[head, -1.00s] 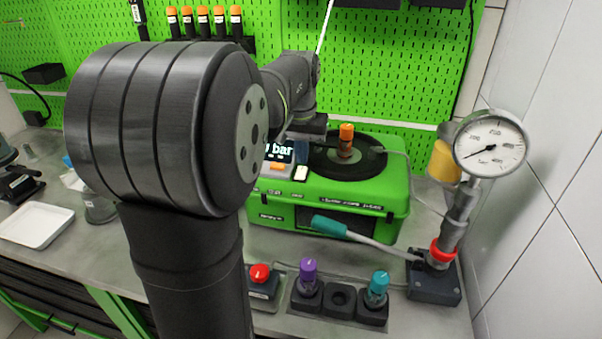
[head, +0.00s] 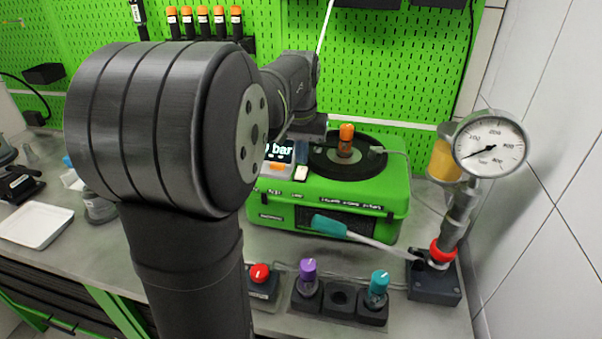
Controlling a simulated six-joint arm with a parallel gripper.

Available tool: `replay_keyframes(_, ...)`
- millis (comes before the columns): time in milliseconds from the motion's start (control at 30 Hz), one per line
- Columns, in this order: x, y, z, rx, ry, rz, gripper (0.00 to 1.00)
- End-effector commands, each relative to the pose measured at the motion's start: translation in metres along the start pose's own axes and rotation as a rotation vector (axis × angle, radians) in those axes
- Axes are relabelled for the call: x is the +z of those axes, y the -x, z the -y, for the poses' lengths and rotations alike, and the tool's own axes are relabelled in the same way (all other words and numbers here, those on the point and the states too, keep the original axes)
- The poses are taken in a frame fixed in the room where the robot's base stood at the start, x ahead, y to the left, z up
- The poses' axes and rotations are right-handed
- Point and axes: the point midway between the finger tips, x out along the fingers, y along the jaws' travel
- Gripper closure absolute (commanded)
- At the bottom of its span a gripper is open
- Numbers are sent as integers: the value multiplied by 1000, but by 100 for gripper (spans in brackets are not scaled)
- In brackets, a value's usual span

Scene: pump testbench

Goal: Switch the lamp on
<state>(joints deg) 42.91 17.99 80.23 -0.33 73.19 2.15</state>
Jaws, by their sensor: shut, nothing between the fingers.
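I cannot make out a lamp for certain in the head view. My gripper (head: 310,128) shows only as a dark block at the end of my arm, above the left part of the green case (head: 385,195). It is shut and empty; its fingertips are hard to make out behind my arm. A small display (head: 280,152) reading "bar" and an orange-topped white switch (head: 278,168) are partly hidden beside my arm. A red push button (head: 260,272) stands on a dark base at the front.
A black disc with an orange-capped vial (head: 346,140) tops the case. A teal-handled lever (head: 335,226) extends from the block below the pressure gauge (head: 490,145). Purple (head: 308,272) and teal (head: 378,284) capped vials stand in front. A white tray (head: 35,225) lies left.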

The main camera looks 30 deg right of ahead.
Motion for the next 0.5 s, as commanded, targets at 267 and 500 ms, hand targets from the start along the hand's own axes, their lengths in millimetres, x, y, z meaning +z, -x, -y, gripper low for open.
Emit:
replay_keyframes(267, 0, 0, 0, 0, 0, 0, 100)
replay_keyframes(500, 1, -4, 0, 0, 0, 1, 100)
